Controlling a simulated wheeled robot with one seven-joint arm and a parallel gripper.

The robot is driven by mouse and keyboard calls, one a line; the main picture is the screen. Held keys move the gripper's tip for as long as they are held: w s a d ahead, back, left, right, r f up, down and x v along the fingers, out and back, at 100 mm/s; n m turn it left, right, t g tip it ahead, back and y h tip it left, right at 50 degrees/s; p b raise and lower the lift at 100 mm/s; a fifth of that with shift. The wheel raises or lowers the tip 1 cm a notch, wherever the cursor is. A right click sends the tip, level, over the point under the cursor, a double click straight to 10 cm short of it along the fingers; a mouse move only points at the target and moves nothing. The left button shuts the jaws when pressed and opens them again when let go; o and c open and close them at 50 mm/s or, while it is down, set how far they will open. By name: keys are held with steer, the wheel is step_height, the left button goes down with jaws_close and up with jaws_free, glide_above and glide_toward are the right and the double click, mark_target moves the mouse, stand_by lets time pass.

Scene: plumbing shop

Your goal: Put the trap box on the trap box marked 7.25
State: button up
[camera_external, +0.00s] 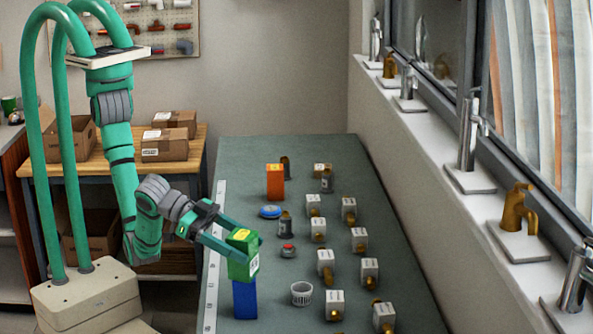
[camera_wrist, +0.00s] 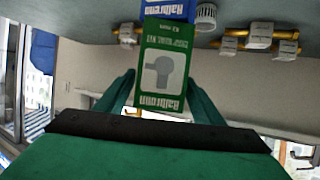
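A green box (camera_external: 243,262) with a yellow top and a white label is in my gripper (camera_external: 232,245). In the wrist view the green box (camera_wrist: 161,65) shows a pipe-trap picture and upside-down lettering, and lies between my two green fingers (camera_wrist: 160,85), which close on its sides. A blue box (camera_external: 244,300) stands upright on the bench directly below the green box. The blue box (camera_wrist: 168,9) also shows at the top of the wrist view, cut off by the frame. The two boxes meet or nearly meet; I cannot tell if there is a gap. No 7.25 mark is readable.
The grey-green bench (camera_external: 240,160) holds several white-tagged brass fittings to the right, a white slotted cup (camera_external: 301,293), a red-topped item (camera_external: 288,251), a blue disc (camera_external: 270,212) and an orange box (camera_external: 275,182). A windowsill with taps (camera_external: 470,178) runs along the right.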

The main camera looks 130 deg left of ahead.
steer(key=shift+r, duration=0.1)
steer(key=shift+s+r, duration=0.15)
steer(key=v, duration=1.1)
steer(key=shift+s+d, duration=0.2)
steer(key=shift+s, duration=0.05)
